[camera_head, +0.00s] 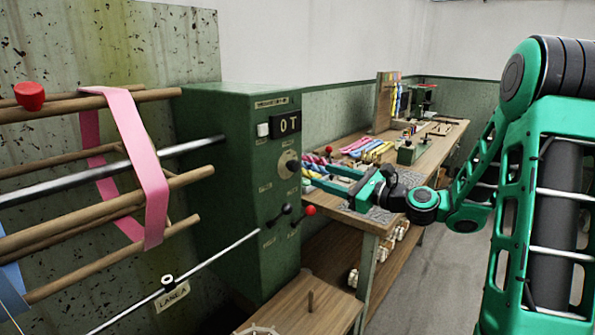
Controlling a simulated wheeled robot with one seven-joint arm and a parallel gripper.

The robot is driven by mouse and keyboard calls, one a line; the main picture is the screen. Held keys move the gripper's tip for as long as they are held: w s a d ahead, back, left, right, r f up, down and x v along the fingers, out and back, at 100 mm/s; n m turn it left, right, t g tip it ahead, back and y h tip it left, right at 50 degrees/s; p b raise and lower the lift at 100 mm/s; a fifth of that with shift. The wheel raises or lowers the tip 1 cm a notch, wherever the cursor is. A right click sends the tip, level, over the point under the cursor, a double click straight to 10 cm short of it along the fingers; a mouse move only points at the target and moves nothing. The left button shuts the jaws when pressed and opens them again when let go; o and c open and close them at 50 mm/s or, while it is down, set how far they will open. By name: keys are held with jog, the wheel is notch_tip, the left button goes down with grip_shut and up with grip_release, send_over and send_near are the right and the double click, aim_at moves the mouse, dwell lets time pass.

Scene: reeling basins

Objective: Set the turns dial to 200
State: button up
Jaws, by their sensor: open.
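The turns dial (287,163) is a round pale disc with a dark centre knob on the front of the green machine cabinet (214,150). Its markings are too small to read.
Below the dial are a black-knobbed lever (286,209) and a red-knobbed lever (309,210). A wooden reel (90,225) with a pink ribbon (145,165) stands at left. A workbench (425,150) with colourful skeins and tools runs behind my gripper. A low wooden board (330,305) lies below.

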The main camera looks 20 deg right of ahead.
aim_at(297, 167)
jog(key=x, duration=1)
jog(key=shift+w+a, duration=0.15)
jog(key=shift+a, duration=0.1)
jog(key=c, duration=1)
jog(key=shift+c, duration=0.2)
